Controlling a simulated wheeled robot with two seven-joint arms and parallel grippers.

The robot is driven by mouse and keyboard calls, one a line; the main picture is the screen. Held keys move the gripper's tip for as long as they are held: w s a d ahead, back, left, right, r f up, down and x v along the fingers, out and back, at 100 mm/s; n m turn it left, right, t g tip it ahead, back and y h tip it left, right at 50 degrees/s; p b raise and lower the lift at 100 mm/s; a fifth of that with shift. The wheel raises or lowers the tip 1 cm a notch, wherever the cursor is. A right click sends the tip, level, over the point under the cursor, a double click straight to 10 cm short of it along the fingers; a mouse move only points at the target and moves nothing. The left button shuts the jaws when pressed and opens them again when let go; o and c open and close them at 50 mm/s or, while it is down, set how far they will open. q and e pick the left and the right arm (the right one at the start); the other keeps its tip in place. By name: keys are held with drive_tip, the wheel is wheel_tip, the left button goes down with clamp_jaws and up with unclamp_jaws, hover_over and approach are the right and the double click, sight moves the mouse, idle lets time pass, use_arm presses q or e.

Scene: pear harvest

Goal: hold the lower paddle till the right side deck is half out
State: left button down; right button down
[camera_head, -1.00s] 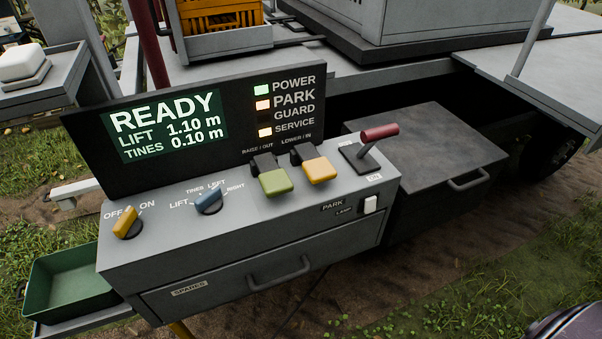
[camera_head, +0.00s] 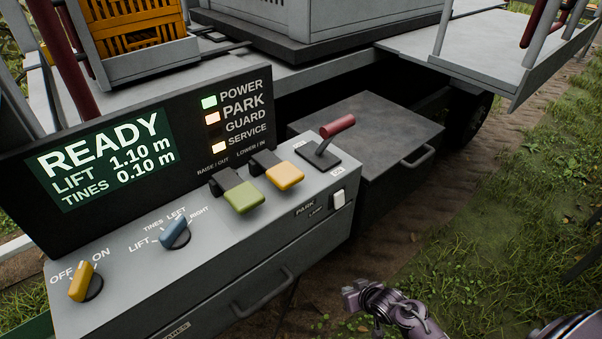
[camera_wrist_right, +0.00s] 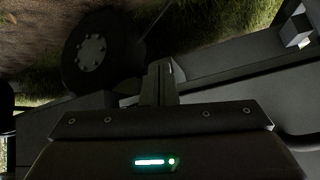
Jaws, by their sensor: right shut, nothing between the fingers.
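The yellow paddle (camera_head: 285,175), under the LOWER / IN label, sits on the grey control box beside the green RAISE / OUT paddle (camera_head: 243,197). Nothing touches either one. The right side deck (camera_head: 470,52) is a flat grey platform at the upper right, with railings at its outer end. My right gripper (camera_head: 352,294) is low in the head view, right of and below the box front, apart from the paddles. In the right wrist view its fingers (camera_wrist_right: 160,82) are shut and empty. My left gripper is not in view.
The display (camera_head: 105,160) reads READY, lift 1.10 m, tines 0.10 m. Grass (camera_head: 500,220) lies open at right.

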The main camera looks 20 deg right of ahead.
drive_tip(key=w+a+r+n+t+y, duration=0.15)
drive_tip(key=w+r, duration=0.35)
drive_tip(key=r, duration=0.8)
drive_tip(key=w+r+t, duration=0.3)
drive_tip(key=w+r, duration=0.1)
drive_tip(key=r, duration=0.9)
drive_tip(key=s+a+r+n+t+y, duration=0.1)
drive_tip(key=s+a+r, duration=0.1)
drive_tip(key=r, duration=0.7)
drive_tip(key=s+a+r+n+t+y, duration=0.1)
drive_tip(key=a+r, duration=0.3)
drive_tip(key=r, duration=0.6)
drive_tip(key=shift+s+a+r+n+b, duration=0.15)
drive_tip(key=shift+s+a+n+b, duration=0.2)
drive_tip(key=shift+s, duration=0.2)
drive_tip(key=shift+w, duration=0.1)
drive_tip(key=p, duration=0.1)
hover_over(294, 176)
wheel_tip(294, 176, down, 2)
drive_tip(key=shift+w+a+f, duration=0.15)
wheel_tip(294, 176, down, 3)
drive_tip(key=shift+r, duration=0.1)
drive_tip(key=shift+s+f+p, duration=0.2)
drive_tip(key=shift+f+p, duration=0.1)
drive_tip(key=shift+f, duration=0.4)
